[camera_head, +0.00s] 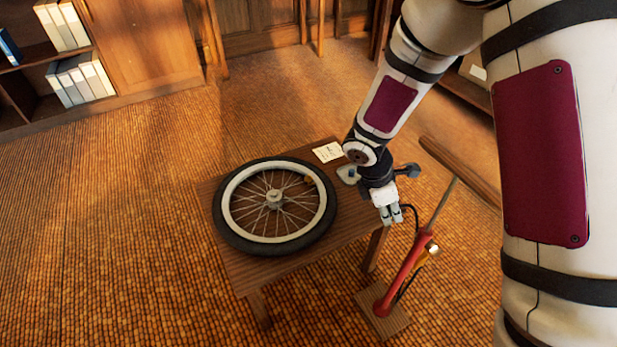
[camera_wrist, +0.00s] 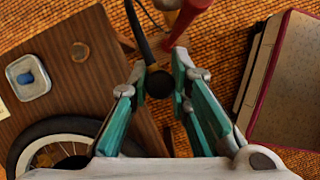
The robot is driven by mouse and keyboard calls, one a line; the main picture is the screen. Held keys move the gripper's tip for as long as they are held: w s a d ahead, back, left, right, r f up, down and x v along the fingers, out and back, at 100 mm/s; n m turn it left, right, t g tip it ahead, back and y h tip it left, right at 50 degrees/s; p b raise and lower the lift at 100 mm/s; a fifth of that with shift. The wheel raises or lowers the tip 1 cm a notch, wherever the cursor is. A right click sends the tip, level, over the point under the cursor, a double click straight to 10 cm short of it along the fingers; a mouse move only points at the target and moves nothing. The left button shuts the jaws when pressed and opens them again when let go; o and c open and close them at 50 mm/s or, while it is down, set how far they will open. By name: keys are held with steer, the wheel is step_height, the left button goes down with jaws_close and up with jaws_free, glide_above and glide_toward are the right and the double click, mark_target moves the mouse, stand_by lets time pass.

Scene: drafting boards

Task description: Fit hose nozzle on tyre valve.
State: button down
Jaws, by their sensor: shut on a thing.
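My gripper (camera_head: 392,214) is just off the right edge of the wooden table, beside the pump. In the wrist view its fingers (camera_wrist: 160,84) are close around the black end of a hose, which I take as the hose nozzle (camera_wrist: 159,84). The black hose (camera_wrist: 136,28) runs up from it toward the red pump (camera_head: 408,262). The spoked wheel (camera_head: 320,217) lies flat on the table, left of my gripper and apart from it. A small tan piece (camera_head: 308,180) shows at the wheel's inner rim; I cannot tell whether it is the valve.
The table (camera_head: 245,274) also carries a white card (camera_head: 328,152) and a small dish (camera_wrist: 42,93) with a blue piece (camera_wrist: 26,78). The pump's wooden handle (camera_head: 460,172) stands up right of my gripper; its base (camera_head: 367,300) is on the floor. Space above the wheel is clear.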

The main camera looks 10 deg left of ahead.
steer(key=shift+w, duration=0.1)
steer(key=shift+w+a+b, duration=0.55)
steer(key=shift+w+a, duration=2.45)
steer(key=shift+a, duration=0.55)
steer(key=shift+w+a+b, duration=0.6)
steer(key=shift+w+a, duration=2.45)
steer(key=shift+a, duration=0.45)
steer(key=shift+w+a+b, duration=0.55)
steer(key=shift+w+a, duration=2.45)
steer(key=shift+a, duration=0.55)
steer(key=shift+f, duration=0.1)
steer(key=shift+f+b, duration=0.85)
steer(key=shift+f, duration=1.1)
steer(key=shift+f+b, duration=0.5)
steer(key=shift+f, duration=0.85)
steer(key=c, duration=1.4)
jaws_free()
